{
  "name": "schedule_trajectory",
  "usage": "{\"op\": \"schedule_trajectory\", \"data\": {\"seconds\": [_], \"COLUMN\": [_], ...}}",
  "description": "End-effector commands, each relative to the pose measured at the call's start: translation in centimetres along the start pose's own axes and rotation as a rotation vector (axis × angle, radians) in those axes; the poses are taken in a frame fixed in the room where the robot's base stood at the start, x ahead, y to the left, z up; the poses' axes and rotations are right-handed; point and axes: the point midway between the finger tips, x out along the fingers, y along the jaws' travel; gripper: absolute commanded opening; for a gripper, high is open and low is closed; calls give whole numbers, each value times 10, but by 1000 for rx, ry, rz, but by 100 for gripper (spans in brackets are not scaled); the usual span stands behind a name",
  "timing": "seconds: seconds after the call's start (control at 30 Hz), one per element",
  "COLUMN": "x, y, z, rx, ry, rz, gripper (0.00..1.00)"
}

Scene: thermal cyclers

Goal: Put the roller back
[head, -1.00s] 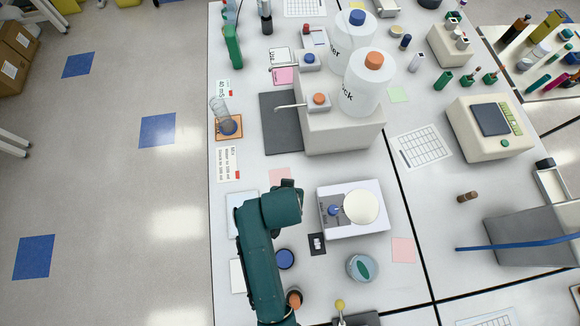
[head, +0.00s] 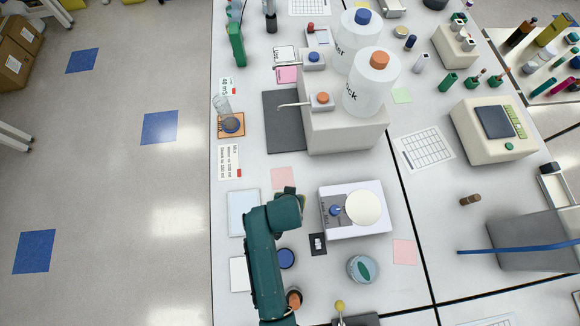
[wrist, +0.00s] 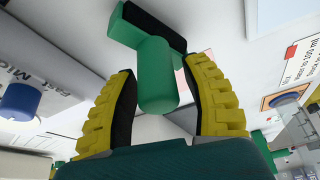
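The roller (wrist: 158,80) has a green handle and frame with a black roller part at its far end. In the wrist view its handle lies between the two yellow fingers with black pads of my gripper (wrist: 160,85), which appear closed on it. The roller seems to be held above the white bench.
A blue round item (head: 286,258) and an orange-topped item (head: 294,299) sit close to my arm. The dispenser block (head: 345,133) with bottles is behind. Pale sheets (head: 241,212) lie left.

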Motion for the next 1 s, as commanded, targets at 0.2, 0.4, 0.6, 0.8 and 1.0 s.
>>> {"op": "schedule_trajectory", "data": {"seconds": [0.2,0.4,0.6,0.8,1.0], "x": [-1,-26,-77,-114,-124], "y": [0,0,0,0,0], "z": [0,-2,-2,-2,-2], "rx": [0,0,0,0,0], "ry": [0,3,4,1,2], "rz": [0,-1,-2,-1,-1], "gripper": [47,47,47,47,47]}}
